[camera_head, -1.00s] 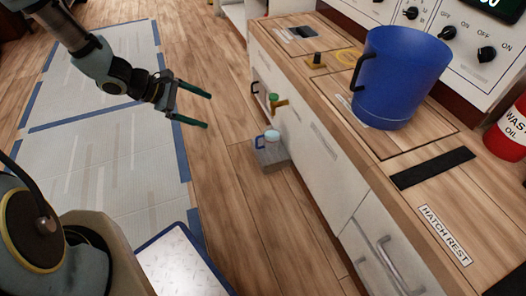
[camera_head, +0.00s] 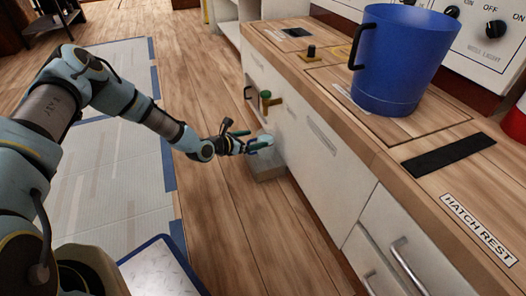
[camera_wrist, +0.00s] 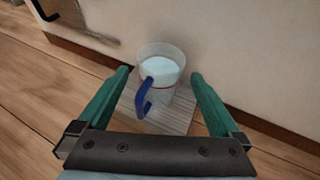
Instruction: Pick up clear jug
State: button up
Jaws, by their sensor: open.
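The clear jug (camera_wrist: 164,72) has a blue handle (camera_wrist: 145,98) and pale contents. In the wrist view it stands upright on a small grey block between my two green fingers, with space on both sides. My gripper (camera_wrist: 160,80) is open, and its handle side faces me. In the head view my gripper (camera_head: 245,139) is low by the cabinet front at the jug (camera_head: 264,141), which is partly hidden by the fingers. I cannot tell from the pictures whether a finger touches it.
The grey block (camera_head: 266,169) stands on the wood floor against the white cabinet (camera_head: 325,170). On the counter is a big blue bucket (camera_head: 398,65). Open floor (camera_head: 215,220) lies left of the block.

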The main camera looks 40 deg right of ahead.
aim_at(271, 134)
jog(key=b+x, duration=0.3)
jog(key=x, duration=0.1)
jog(key=shift+s+d, duration=0.1)
jog(key=shift+d, duration=0.2)
jog(key=shift+d+b, duration=0.4)
jog(key=shift+d, duration=0.15)
jog(key=shift+c, duration=0.4)
grip_shut()
